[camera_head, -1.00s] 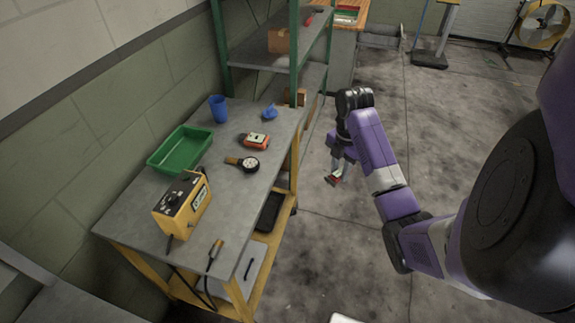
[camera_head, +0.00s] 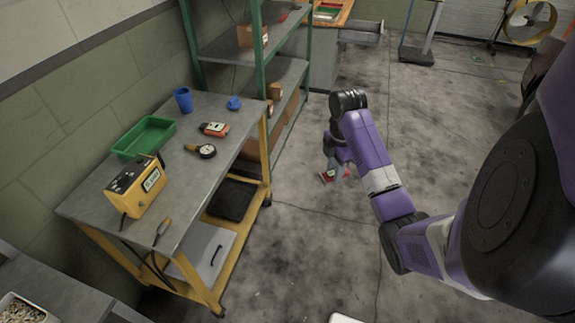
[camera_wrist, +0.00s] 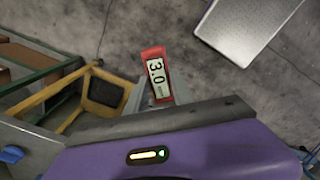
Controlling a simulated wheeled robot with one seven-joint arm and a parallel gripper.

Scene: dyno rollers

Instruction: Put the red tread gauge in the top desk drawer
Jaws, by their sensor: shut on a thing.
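The red tread gauge (camera_wrist: 152,54), with a display reading 3.0, is between the fingers of my gripper (camera_wrist: 160,100) in the wrist view. In the head view my gripper (camera_head: 336,165) points down over open floor, shut on the gauge (camera_head: 327,176), which shows only as a small red patch. A desk (camera_head: 322,42) with a wooden top stands at the far top of the head view. A grey box-like part (camera_head: 360,36) juts from its right side and looks like a pulled-out drawer; its inside is too small to make out.
A yellow-framed bench (camera_head: 190,218) on the left carries a green tray (camera_head: 144,137), a yellow meter (camera_head: 137,188), a blue cup (camera_head: 183,100) and an orange-red device (camera_head: 214,129). Green-posted shelves (camera_head: 258,85) stand between bench and desk.

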